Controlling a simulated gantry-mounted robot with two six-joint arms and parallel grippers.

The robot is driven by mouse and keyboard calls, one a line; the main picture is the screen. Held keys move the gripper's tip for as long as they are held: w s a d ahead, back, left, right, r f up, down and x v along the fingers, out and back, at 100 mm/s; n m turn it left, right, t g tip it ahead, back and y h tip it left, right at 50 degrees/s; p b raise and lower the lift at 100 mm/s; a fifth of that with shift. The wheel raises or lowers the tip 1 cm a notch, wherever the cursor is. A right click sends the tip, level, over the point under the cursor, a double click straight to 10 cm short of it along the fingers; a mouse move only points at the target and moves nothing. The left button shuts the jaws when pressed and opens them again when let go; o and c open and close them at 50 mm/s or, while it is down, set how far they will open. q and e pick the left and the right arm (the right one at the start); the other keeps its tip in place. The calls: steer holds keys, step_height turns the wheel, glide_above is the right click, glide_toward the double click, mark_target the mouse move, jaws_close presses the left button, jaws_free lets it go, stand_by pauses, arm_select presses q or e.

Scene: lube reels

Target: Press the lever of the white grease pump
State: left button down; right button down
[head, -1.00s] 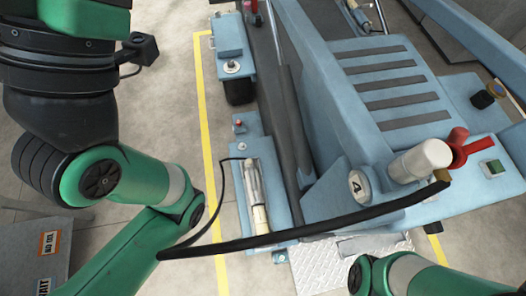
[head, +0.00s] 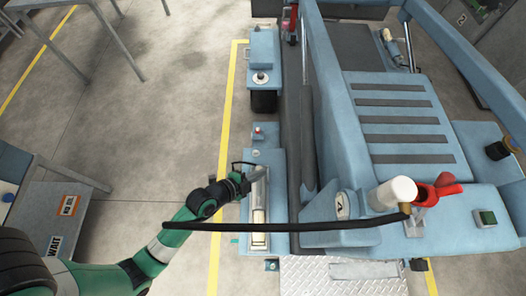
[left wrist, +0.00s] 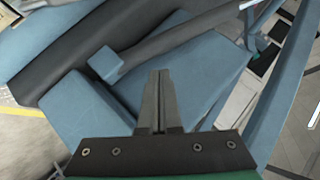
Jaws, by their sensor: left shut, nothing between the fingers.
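A white cylinder, which looks like the white grease pump (head: 392,192), stands at the right of the head view beside a red handle (head: 432,193). A long black bar or hose (head: 290,226) runs left from its brass fitting; I cannot tell whether this is the lever. My left gripper (head: 243,184) is shut and empty, near the upper left side of a pale cylinder (head: 259,214) in a blue holder. Contact there is unclear. In the left wrist view the closed fingers (left wrist: 158,100) point at blue machine parts. My right gripper is not in view.
The blue machine (head: 362,120) fills the right side, with dark slatted steps and a metal tread plate (head: 315,275). A yellow floor line (head: 222,150) runs along its left. A grey bench (head: 60,225) stands at the left. Floor between bench and line is clear.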

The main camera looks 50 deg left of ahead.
arm_select(q)
steer(key=s+f+g+p, duration=0.1)
steer(key=s+f+g, duration=0.1)
steer(key=s+f, duration=0.3)
steer(key=s, duration=0.3)
steer(key=shift+s+f+n, duration=0.2)
steer(key=shift+s+n, duration=0.2)
steer(key=b, duration=0.4)
glide_above(257, 189)
steer(key=s+d, duration=0.1)
steer(key=d, duration=0.1)
steer(key=f, duration=0.7)
steer(key=shift+a, duration=0.25)
steer(key=a+f+b, duration=0.1)
steer(key=w+f+b, duration=0.1)
steer(key=f, duration=0.1)
steer(key=shift+a, duration=0.4)
steer(key=shift+w+a+f, duration=0.1)
steer(key=shift+w+a, duration=0.05)
steer(key=shift+a, duration=0.05)
steer(key=shift+f, duration=0.1)
